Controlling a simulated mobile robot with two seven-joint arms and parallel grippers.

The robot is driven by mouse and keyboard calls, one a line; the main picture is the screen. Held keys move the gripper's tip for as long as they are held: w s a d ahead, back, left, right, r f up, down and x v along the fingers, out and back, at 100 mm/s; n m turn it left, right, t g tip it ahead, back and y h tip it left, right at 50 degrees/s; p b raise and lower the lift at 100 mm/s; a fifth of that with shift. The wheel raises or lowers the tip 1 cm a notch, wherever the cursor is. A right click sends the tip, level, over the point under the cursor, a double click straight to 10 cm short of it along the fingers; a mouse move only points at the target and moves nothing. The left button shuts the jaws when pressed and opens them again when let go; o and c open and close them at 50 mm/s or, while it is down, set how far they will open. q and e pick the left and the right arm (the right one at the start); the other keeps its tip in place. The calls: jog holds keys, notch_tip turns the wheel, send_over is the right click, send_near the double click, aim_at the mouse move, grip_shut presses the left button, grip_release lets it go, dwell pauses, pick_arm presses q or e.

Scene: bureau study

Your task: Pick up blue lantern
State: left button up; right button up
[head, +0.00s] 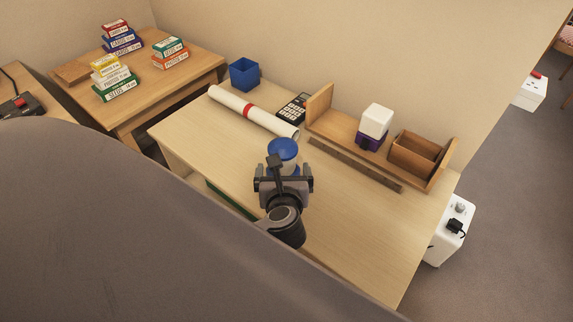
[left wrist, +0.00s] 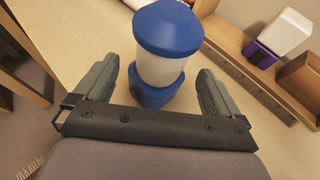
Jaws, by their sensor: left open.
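The blue lantern (head: 283,150) stands on the desk (head: 350,215), with my left gripper (head: 283,172) right in front of it in the head view. In the left wrist view the lantern (left wrist: 164,50) has a blue domed cap, a pale white body and a blue base. My left gripper (left wrist: 158,92) is open there, one finger on either side of the lantern's lower part. Gaps show between the fingers and the lantern. The gripper hides the lantern's lower part in the head view. My right gripper is not in view.
Behind the lantern lie a rolled white paper with a red band (head: 235,105), a calculator (head: 294,108) and a dark ruler (head: 355,165). A wooden shelf (head: 345,127) holds a white-and-purple object (head: 376,122). A blue cup (head: 244,74) stands at the back. The desk's right front is clear.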

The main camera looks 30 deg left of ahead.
pick_arm(q)
jog(key=x, duration=0.4)
jog(key=shift+r+b, duration=0.15)
jog(key=shift+b, duration=0.25)
jog(key=shift+w+a, duration=0.25)
jog(key=shift+w, duration=0.05)
jog(key=c, duration=1.3)
